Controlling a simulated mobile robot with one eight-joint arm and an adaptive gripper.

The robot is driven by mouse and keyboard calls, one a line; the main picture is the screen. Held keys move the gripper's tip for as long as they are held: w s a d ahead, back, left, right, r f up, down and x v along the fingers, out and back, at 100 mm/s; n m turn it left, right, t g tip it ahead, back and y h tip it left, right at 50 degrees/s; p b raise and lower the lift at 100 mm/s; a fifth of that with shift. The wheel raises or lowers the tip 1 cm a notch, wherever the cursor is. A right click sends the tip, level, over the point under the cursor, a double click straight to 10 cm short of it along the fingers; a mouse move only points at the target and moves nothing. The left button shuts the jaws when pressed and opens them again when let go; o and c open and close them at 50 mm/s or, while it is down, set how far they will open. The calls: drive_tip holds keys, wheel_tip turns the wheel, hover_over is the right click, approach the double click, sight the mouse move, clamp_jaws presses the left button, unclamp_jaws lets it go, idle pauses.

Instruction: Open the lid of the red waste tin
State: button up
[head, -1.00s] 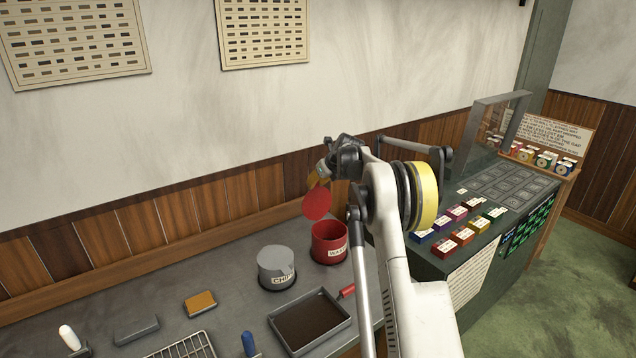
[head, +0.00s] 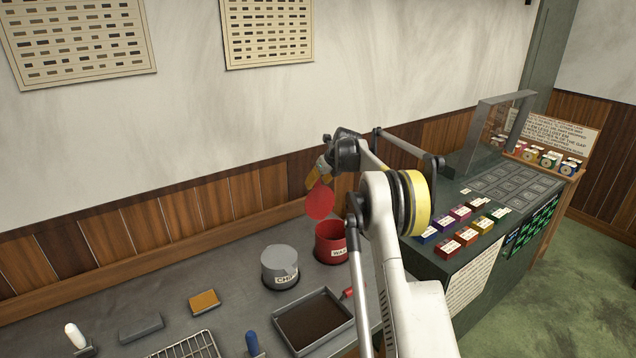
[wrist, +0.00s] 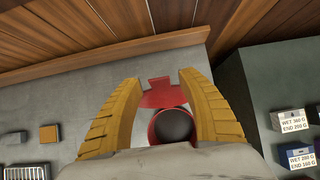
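The red waste tin (head: 331,246) stands on the grey bench in the head view, its label partly hidden behind my arm. Its round red lid (head: 319,203) stands up above the rim, with its lower edge at the rim's left rear. In the wrist view the tin's open mouth (wrist: 174,124) shows a dark inside, and the raised lid (wrist: 163,93) shows foreshortened just beyond it. My gripper (head: 318,174) is just above the lid. In the wrist view its yellow fingers (wrist: 160,80) are wide apart, on either side of the lid; whether they touch it is unclear.
A grey labelled tin (head: 280,268) stands left of the waste tin, with a dark-filled tray (head: 313,322) in front. A sponge-like block (head: 204,301) lies further left. A counter with coloured boxes (head: 468,236) is at right. The panelled wall runs behind.

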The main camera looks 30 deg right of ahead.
drive_tip(key=shift+r, duration=0.1)
drive_tip(key=v, duration=1.2)
drive_tip(key=s+a+r+n+b, duration=0.2)
drive_tip(key=s+a+n+b, duration=0.1)
drive_tip(key=s+a+n, duration=0.75)
drive_tip(key=s+a+r+n+b, duration=0.1)
drive_tip(key=s+a+n+b, duration=0.2)
drive_tip(key=s+a+n, duration=0.75)
drive_tip(key=s+a+f+n+b, duration=0.2)
drive_tip(key=s+a+f+n, duration=0.5)
drive_tip(key=s, duration=0.3)
drive_tip(key=s+a+f+n+b, duration=0.3)
drive_tip(key=s+a+f+n, duration=0.4)
drive_tip(key=s, duration=0.4)
drive_tip(key=shift+s+a+f+n, duration=0.15)
drive_tip(key=shift+a+f+n, duration=0.15)
drive_tip(key=shift+a+f, duration=0.35)
